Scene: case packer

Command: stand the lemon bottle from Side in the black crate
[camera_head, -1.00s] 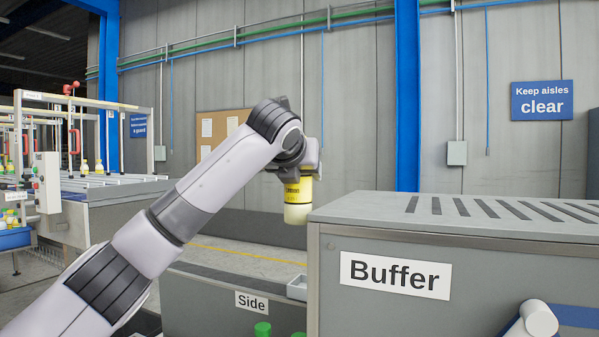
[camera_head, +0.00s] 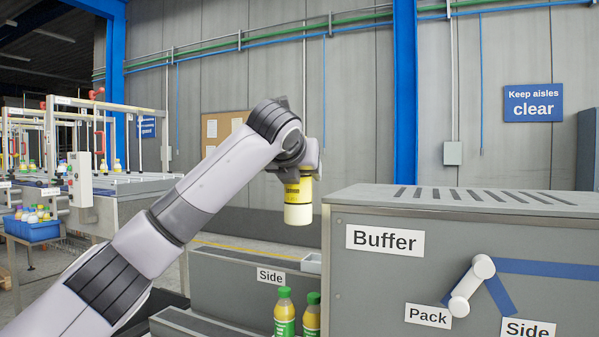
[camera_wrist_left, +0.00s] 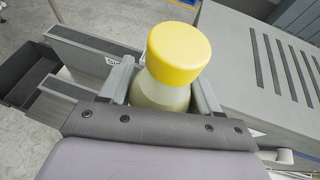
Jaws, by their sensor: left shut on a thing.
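The lemon bottle (camera_head: 298,212) hangs from my left gripper (camera_head: 298,176), pale yellow at its lower end, in front of the grey wall and left of the Buffer cabinet. In the left wrist view the bottle's yellow cap (camera_wrist_left: 179,54) and pale shoulder sit between the two fingers of my left gripper (camera_wrist_left: 164,88), which is shut on it. My right gripper is not in view.
The Buffer cabinet (camera_head: 385,275) stands at the right, with a white lever (camera_head: 472,286) between the Pack and Side labels. The grey Side trough (camera_head: 225,290) has two green-capped bottles (camera_head: 285,312) in front. A blue crate (camera_head: 35,230) of bottles stands far left.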

